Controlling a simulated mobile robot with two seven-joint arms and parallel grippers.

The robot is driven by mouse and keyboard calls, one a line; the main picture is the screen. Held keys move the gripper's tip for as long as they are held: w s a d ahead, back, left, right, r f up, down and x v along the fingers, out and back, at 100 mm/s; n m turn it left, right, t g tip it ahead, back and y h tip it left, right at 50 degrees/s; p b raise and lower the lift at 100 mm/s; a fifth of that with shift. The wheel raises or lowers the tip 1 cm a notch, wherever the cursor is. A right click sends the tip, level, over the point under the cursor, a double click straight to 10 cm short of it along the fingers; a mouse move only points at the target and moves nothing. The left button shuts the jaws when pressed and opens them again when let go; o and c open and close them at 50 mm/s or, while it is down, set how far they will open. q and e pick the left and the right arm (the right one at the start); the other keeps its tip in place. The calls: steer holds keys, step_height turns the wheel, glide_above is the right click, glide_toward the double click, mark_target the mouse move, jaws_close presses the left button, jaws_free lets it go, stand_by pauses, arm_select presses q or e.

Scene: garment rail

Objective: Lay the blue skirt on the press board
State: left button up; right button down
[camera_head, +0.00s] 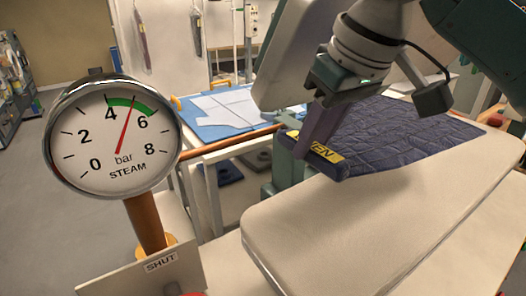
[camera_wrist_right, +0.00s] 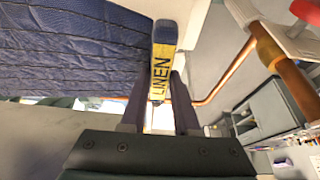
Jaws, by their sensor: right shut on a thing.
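The blue quilted skirt (camera_head: 405,130) lies spread over the far part of the beige press board (camera_head: 370,225). The near part of the board is bare. My right gripper (camera_head: 312,140) points down at the skirt's left edge, shut on a thick dark-blue edge band with a yellow LINEN label (camera_head: 326,153). In the right wrist view the labelled band (camera_wrist_right: 162,70) runs between the two fingers of my gripper (camera_wrist_right: 157,88), and the skirt (camera_wrist_right: 70,50) spreads to the left. Whether the held edge touches the board is unclear. My left gripper is not in view.
A steam gauge (camera_head: 113,137) stands at left on a copper pipe (camera_head: 147,222), above a plate marked SHUT (camera_head: 160,264). A copper rail (camera_head: 230,142) runs behind the board. A table with a blue cloth (camera_head: 205,133) and white sheets (camera_head: 228,107) stands beyond.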

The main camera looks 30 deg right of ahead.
step_height(320, 180, down, 14)
steer(key=shift+s+r+b, duration=0.15)
steer(key=shift+r+b, duration=0.05)
steer(key=shift+b, duration=0.45)
step_height(320, 180, down, 5)
steer(key=shift+r+b, duration=0.15)
steer(key=shift+b, duration=0.3)
steer(key=c, duration=0.7)
jaws_free()
steer(key=shift+o, duration=0.2)
